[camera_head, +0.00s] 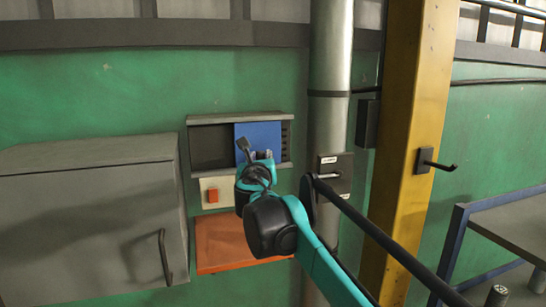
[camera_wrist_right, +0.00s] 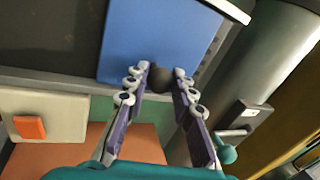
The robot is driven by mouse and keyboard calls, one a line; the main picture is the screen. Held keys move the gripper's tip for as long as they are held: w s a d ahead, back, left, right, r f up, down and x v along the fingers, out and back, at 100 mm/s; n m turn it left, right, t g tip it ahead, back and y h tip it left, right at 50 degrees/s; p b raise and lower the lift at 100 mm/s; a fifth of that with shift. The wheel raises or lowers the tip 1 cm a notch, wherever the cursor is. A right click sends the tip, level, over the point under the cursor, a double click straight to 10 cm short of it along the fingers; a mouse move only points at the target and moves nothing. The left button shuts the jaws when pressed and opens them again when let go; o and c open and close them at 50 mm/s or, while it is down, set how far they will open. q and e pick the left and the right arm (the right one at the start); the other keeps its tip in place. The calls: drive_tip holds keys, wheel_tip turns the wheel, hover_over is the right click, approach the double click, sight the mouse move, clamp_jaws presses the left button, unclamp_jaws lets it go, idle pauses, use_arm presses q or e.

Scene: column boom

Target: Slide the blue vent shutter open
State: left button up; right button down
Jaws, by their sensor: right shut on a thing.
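The blue vent shutter (camera_head: 262,131) is a flat panel at the right part of a grey wall frame (camera_head: 225,119). It also fills the upper middle of the right wrist view (camera_wrist_right: 160,35). Left of it, the frame shows a dark area (camera_head: 211,148). My right gripper (camera_head: 257,151) is at the shutter's lower part. In the right wrist view, its fingertips (camera_wrist_right: 162,74) are shut on a dark round knob (camera_wrist_right: 161,79) on the panel's lower edge. My left gripper is not in view.
Below the frame are a pale plate with an orange switch (camera_head: 213,194) and an orange shelf (camera_head: 225,243). A grey cabinet (camera_head: 85,220) stands at left. A grey pipe (camera_head: 330,60) and a yellow column (camera_head: 410,120) with a hook (camera_head: 437,164) stand at right.

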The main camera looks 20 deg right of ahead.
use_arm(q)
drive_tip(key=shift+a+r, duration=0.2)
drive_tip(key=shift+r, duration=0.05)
use_arm(e)
drive_tip(key=a, duration=1)
drive_tip(key=shift+s+a, duration=0.15)
drive_tip(key=shift+a, duration=0.15)
drive_tip(key=c, duration=1.3)
unclamp_jaws()
drive_tip(key=shift+o, duration=0.2)
drive_tip(key=v, duration=1.2)
